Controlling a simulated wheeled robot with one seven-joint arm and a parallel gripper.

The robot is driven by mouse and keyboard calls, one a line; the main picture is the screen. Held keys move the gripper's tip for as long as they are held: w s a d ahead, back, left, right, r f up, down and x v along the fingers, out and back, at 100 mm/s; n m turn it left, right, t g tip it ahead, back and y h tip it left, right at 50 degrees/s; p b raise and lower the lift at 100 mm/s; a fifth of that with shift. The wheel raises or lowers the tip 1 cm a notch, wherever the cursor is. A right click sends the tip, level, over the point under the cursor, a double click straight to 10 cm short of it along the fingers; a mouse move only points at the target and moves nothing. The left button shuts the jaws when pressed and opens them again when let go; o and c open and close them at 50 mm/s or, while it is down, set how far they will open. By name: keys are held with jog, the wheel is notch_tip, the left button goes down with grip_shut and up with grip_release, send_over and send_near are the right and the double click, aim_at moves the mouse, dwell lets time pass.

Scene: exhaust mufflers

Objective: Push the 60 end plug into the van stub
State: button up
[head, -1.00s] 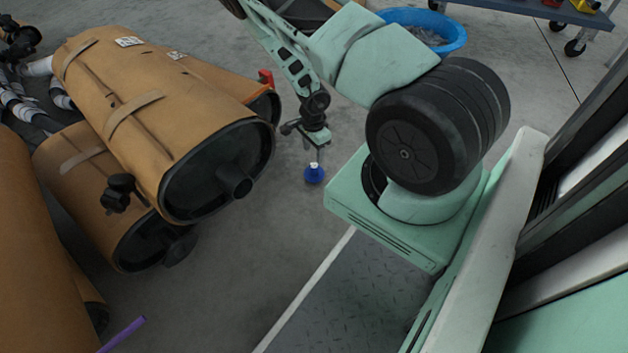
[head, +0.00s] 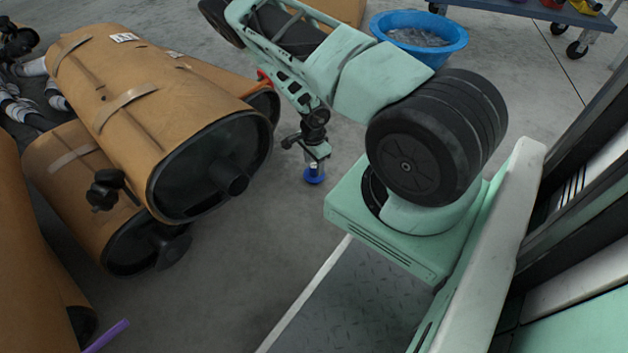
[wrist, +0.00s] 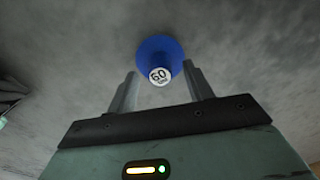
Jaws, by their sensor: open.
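The 60 end plug (head: 313,178) is blue, with a wide round base and a white top. In the wrist view the plug (wrist: 160,54) shows its white label reading 60. It appears to stand upright on the grey floor. My gripper (head: 314,163) points down right over it in the head view. In the wrist view my gripper (wrist: 160,80) is open, one finger on each side of the plug's label end; I cannot tell whether they touch it. A dark round stub (head: 236,182) sticks out of the upper tan muffler's end (head: 190,185). I cannot tell which stub is the van's.
Tan mufflers (head: 150,95) are stacked at the left, with a black knobbed fitting (head: 106,190) beside them. A blue tub (head: 455,38) and a wheeled cart (head: 520,8) stand at the back. A purple rod (head: 108,335) shows lower left. Floor around the plug is clear.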

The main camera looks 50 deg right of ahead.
aim_at(313, 166)
notch_tip(313, 166, down, 2)
jog(key=shift+f+b, duration=0.2)
jog(key=shift+b, duration=0.2)
jog(key=shift+r, duration=0.1)
jog(key=c, duration=1.1)
notch_tip(313, 166, up, 10)
jog(key=p, duration=0.6)
